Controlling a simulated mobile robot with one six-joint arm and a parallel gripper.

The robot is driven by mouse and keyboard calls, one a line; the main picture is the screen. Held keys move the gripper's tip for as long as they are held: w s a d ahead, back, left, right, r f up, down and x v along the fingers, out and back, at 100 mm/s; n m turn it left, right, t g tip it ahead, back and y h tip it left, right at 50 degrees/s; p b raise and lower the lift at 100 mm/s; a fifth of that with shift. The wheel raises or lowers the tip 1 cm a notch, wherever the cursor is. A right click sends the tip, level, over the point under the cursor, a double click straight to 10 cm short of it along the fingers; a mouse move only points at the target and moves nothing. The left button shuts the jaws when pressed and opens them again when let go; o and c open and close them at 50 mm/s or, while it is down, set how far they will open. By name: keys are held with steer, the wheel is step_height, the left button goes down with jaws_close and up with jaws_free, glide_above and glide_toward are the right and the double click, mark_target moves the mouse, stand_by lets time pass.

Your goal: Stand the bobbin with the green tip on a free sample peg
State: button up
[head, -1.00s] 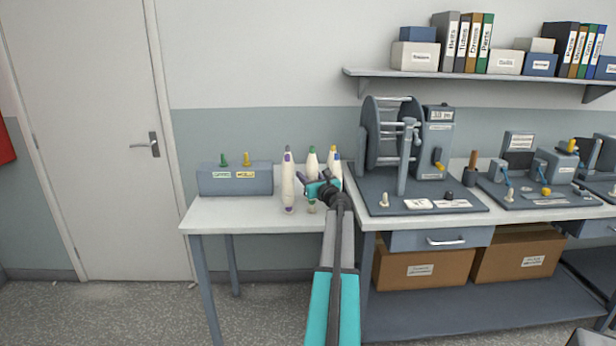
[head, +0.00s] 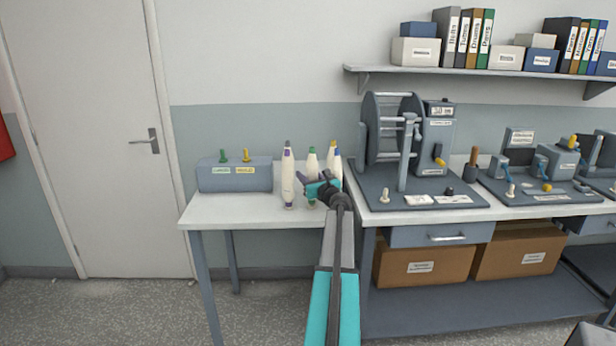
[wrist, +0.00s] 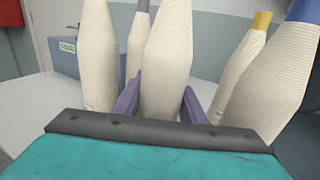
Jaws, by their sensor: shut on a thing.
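The bobbin with the green tip (head: 312,165) stands among other cream bobbins at the right of the left table. My gripper (head: 312,187) is shut on its lower part. In the wrist view my two purple fingers (wrist: 158,103) lie on either side of a cream bobbin (wrist: 166,60), whose tip is out of frame. Its base is hidden behind my gripper there. I cannot clearly make out a free sample peg.
A grey block (head: 235,180) with a green and a yellow upright pin stands at the table's left. The white tabletop (head: 240,212) is clear in front of it. A winding machine (head: 400,150) on a dark base is at right. Neighbouring bobbins stand close around my gripper.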

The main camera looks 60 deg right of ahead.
steer(key=shift+f+b, duration=0.3)
steer(key=shift+f, duration=0.15)
steer(key=o, duration=1.2)
steer(key=shift+s+a, duration=0.1)
steer(key=shift+s, duration=0.05)
steer(key=b+v, duration=0.1)
steer(key=v, duration=1.2)
steer(key=shift+s+a+b, duration=0.1)
steer(key=shift+s+b, duration=0.1)
steer(key=shift+b, duration=0.2)
